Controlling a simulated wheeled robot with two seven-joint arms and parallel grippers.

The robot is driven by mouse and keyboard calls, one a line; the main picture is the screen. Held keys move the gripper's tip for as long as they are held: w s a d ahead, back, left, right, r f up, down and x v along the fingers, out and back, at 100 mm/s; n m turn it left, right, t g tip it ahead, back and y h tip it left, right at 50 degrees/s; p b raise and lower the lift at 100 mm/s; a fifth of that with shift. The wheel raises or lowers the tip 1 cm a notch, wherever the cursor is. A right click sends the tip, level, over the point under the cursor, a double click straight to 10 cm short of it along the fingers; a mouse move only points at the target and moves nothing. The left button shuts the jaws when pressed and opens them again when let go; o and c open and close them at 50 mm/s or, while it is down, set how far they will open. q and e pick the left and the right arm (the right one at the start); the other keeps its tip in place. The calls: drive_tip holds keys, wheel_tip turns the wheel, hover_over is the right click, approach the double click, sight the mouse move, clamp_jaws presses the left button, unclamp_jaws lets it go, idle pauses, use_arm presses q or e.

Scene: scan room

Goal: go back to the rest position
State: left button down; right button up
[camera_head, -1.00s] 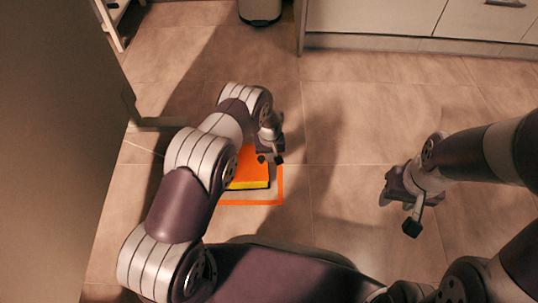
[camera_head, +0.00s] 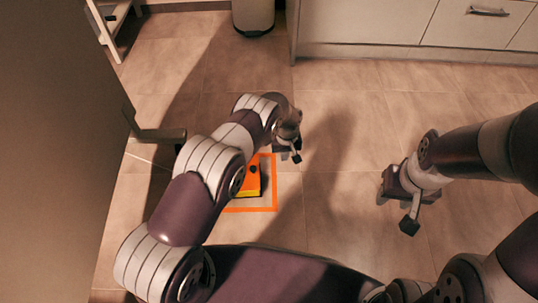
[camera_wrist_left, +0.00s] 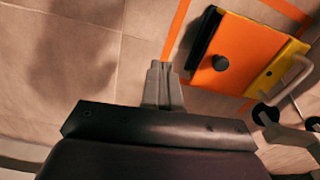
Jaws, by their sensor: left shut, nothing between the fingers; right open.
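My left gripper (camera_head: 291,156) is above the floor, just up and to the right of an orange block with a yellow edge (camera_head: 254,181). In the left wrist view its two fingers (camera_wrist_left: 163,68) are together with nothing between them. The block (camera_wrist_left: 243,50) also shows there, with a black knob, a black side and a pale handle, apart from the fingers. My left arm hides part of it in the head view. My right gripper (camera_head: 397,208) is open and empty above bare floor at the right.
An orange outline (camera_head: 274,194) on the floor surrounds the block. A dark panel with a handle (camera_head: 158,135) stands at the left. Pale cabinets (camera_head: 375,25) and a bin (camera_head: 253,15) are at the back. The tiled floor between my arms is clear.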

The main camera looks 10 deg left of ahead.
use_arm(q)
drive_tip(key=s+r+m+g, duration=0.2)
drive_tip(key=s+m, duration=0.1)
drive_tip(key=s, duration=0.4)
drive_tip(key=s+a+r+m+t+p, duration=0.1)
drive_tip(key=s+a+r+p, duration=0.35)
drive_tip(key=r, duration=0.75)
drive_tip(key=s+a+r+p, duration=0.2)
drive_tip(key=s+r, duration=0.6)
drive_tip(key=r, duration=0.4)
drive_tip(key=s+a+r+m+t+p, duration=0.1)
drive_tip(key=s+a+r+p, duration=0.2)
drive_tip(key=s+r, duration=0.7)
drive_tip(key=w+r+p, duration=0.2)
drive_tip(key=r+p, duration=1.7)
drive_tip(key=r, duration=0.3)
drive_tip(key=w+r+t+p, duration=0.1)
drive_tip(key=w+r+p, duration=0.1)
drive_tip(key=r+p, duration=1.7)
wheel_tip(320, 180, up, 3)
drive_tip(key=shift+a+n+p, duration=0.35)
drive_tip(key=shift+a+n, duration=0.05)
